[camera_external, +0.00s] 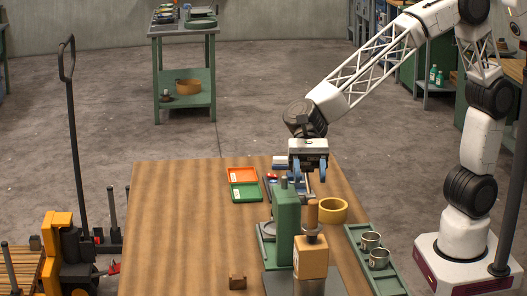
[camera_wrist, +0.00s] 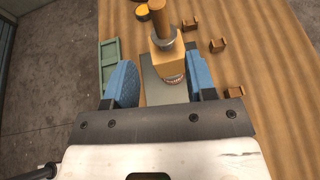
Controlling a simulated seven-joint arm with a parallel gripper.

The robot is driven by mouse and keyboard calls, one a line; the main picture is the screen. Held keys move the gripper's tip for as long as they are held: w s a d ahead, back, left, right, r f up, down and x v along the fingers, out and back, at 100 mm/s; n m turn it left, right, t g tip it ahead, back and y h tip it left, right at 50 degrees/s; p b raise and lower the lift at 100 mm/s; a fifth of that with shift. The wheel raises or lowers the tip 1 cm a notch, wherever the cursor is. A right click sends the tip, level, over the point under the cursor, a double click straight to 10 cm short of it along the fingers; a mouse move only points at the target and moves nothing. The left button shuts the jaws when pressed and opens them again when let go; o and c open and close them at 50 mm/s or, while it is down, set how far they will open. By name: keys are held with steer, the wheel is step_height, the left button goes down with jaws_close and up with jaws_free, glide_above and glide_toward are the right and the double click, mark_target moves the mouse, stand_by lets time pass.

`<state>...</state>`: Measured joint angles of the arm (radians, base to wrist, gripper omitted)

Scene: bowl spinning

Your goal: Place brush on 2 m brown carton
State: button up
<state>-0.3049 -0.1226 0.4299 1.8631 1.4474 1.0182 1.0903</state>
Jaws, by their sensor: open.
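I cannot clearly identify a brush or a brown carton in either view. My gripper (camera_external: 308,190) hangs over the far part of the wooden table, above the machine. Its two blue fingers (camera_wrist: 163,80) are apart. In the wrist view, an orange block (camera_wrist: 169,66) with a wooden cylinder (camera_wrist: 158,18) shows between and beyond the fingers. In the external view, that orange block (camera_external: 311,262) stands in front of a green upright (camera_external: 287,225). I see nothing held. Small brown notched blocks lie on the table, one (camera_external: 237,282) near the front and others (camera_wrist: 218,45) in the wrist view.
An orange tray (camera_external: 242,175) and a green tray (camera_external: 245,192) lie at the table's back. A yellow ring-shaped bowl (camera_external: 333,211) is right of the machine. A long green tray (camera_external: 388,283) with metal cups is at the right edge. The table's left side (camera_external: 180,225) is clear.

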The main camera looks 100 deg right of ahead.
stand_by(0.5)
steer(key=s+d+f+n+h, duration=0.2)
steer(key=s+d+n+h, duration=0.5)
steer(key=s+d, duration=1)
steer(key=s+d+f+n+t+h, duration=0.1)
steer(key=s+d+n+h, duration=0.5)
steer(key=s+d+n, duration=0.6)
steer(key=s+d+f, duration=0.1)
steer(key=s+d, duration=0.4)
steer(key=d, duration=0.2)
steer(key=shift+s+f+h, duration=0.2)
steer(key=shift+f+h, duration=0.2)
